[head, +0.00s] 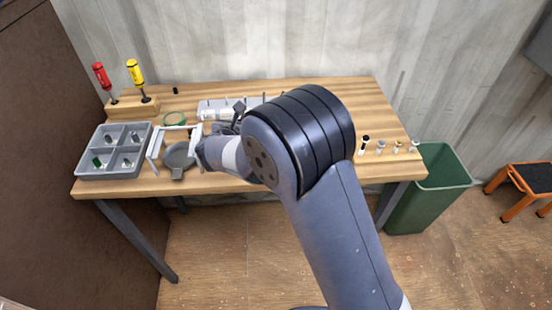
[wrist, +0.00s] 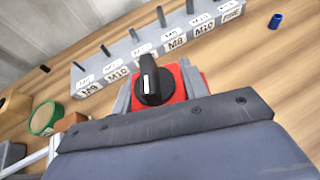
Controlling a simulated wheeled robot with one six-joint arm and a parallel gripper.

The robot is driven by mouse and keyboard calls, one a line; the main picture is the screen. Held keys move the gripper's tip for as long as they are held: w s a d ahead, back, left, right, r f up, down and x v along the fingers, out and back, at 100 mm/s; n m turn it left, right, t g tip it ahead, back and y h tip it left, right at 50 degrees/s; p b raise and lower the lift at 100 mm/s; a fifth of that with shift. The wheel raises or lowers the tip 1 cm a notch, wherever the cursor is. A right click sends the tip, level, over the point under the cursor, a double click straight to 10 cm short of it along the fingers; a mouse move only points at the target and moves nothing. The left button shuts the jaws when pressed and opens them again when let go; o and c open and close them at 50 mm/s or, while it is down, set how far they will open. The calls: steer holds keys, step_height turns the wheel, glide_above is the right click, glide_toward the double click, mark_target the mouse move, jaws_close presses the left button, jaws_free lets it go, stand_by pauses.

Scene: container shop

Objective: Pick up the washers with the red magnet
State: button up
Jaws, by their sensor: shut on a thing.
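My gripper (wrist: 158,86) is shut on the red magnet (wrist: 178,82), a red block with a black knob on top, and holds it over the workbench in front of the labelled peg rack. In the head view my own arm hides the magnet. I cannot make out the washers for certain in either view. What lies beneath the magnet is hidden.
The grey peg rack (wrist: 138,47) stands behind the magnet. A divided grey tray (head: 114,174), white frame (head: 155,151) and green ring (head: 174,118) are on the left. Screwdrivers (head: 135,75) stand behind. A small blue cylinder (wrist: 276,20) lies right of the rack. A green bin (head: 432,190) stands right of the bench.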

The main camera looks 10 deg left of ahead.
steer(key=shift+r+p, duration=3.65)
steer(key=shift+r, duration=1.7)
steer(key=shift+a, duration=0.1)
